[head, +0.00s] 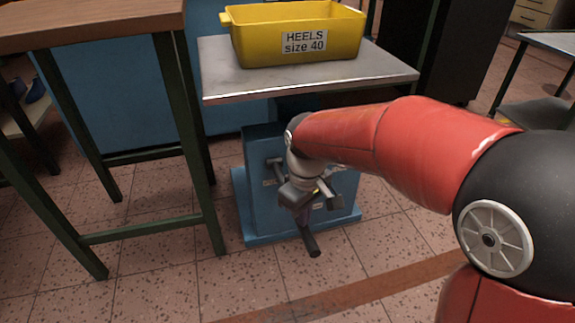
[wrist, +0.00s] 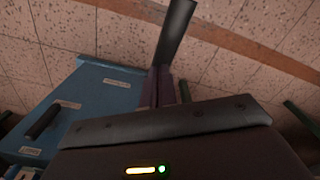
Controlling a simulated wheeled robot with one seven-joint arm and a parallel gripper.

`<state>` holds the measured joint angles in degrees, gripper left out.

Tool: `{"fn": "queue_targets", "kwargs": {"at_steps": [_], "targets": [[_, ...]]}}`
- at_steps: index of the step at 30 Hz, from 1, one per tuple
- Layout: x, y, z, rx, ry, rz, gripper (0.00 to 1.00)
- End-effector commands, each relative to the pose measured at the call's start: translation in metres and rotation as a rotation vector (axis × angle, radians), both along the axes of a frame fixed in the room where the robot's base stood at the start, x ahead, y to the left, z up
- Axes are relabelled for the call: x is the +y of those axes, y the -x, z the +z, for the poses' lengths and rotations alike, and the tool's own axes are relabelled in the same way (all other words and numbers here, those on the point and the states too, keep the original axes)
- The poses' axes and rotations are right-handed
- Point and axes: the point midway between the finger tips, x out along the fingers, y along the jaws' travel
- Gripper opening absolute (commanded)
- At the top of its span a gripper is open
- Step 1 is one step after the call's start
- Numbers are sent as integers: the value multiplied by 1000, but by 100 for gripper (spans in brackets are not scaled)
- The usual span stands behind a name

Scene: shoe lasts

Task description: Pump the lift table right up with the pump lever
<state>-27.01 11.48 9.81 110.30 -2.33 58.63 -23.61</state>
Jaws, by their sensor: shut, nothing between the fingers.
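The lift table has a grey metal top (head: 215,88) and a blue base (head: 258,160) on the floor. The blue base also shows at the left of the wrist view (wrist: 108,100). The pump lever's black grip (head: 312,246) points down and toward me in front of the base. It also shows in the wrist view (wrist: 176,28), just beyond my fingertips. My gripper (head: 303,220) is shut and empty, with its fingers (wrist: 163,75) right at the lever. I cannot tell whether they touch it. My wrist hides the rest of the lever.
A yellow bin (head: 290,22) labelled HEELS size 40 stands on the top. A wooden workbench (head: 90,20) with green legs stands close at the left. Another table (head: 552,42) is at the far right. The tiled floor before the base is clear.

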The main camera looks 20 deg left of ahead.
Motion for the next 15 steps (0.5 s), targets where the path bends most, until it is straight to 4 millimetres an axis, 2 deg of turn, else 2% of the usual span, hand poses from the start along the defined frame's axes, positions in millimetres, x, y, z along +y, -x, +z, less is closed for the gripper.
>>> {"fn": "queue_targets", "kwargs": {"at_steps": [7, 11, 15], "targets": [[-1, 2, -32, 2, -1, 0, 0], [1, 0, -15, -1, -3, 1, 0], [4, -4, 20, -2, -4, 1, 0]]}}
